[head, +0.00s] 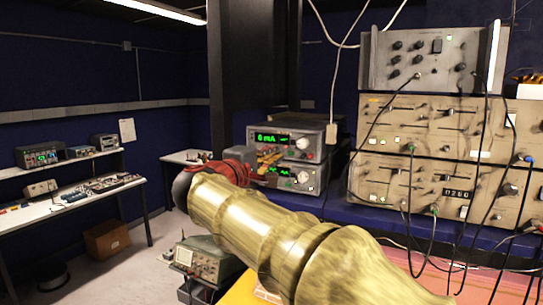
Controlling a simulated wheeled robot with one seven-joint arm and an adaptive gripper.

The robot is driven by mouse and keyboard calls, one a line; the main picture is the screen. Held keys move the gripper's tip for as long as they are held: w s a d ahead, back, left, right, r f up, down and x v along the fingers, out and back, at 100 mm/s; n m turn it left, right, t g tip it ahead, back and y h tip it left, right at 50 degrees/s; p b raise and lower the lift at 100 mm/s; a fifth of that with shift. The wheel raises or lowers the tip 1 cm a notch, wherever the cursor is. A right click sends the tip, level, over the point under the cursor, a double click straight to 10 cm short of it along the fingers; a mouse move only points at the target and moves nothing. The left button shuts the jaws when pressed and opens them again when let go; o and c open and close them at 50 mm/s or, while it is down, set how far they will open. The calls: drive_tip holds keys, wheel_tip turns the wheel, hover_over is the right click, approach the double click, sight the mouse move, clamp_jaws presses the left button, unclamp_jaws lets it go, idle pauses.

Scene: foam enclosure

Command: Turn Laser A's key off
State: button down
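Two stacked grey instrument units stand on the blue bench. The upper unit (317,142) has a lit green display reading what looks like "0 mA" and a round knob at its right. The lower unit (312,180) also shows green lights and a knob. No label saying Laser A is legible, and I cannot make out a key. My brass-coloured arm crosses the foreground from lower right. My gripper (268,160), at its far end among reddish and tan parts, overlaps the left of the units' fronts. Its fingers are too small to judge, and contact is unclear.
Beige rack modules (440,115) with hanging cables stand at the right. A dark post (235,75) rises behind my gripper. A small oscilloscope (195,258) is below my arm. Side benches with instruments (75,190) and a brown box (107,240) are at the left, with open floor between.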

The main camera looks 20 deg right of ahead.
drive_tip(key=shift+n, duration=0.4)
drive_tip(key=shift+n+p, duration=5.85)
drive_tip(key=shift+n, duration=2.65)
drive_tip(key=c, duration=2.1)
unclamp_jaws()
drive_tip(key=shift+o, duration=0.2)
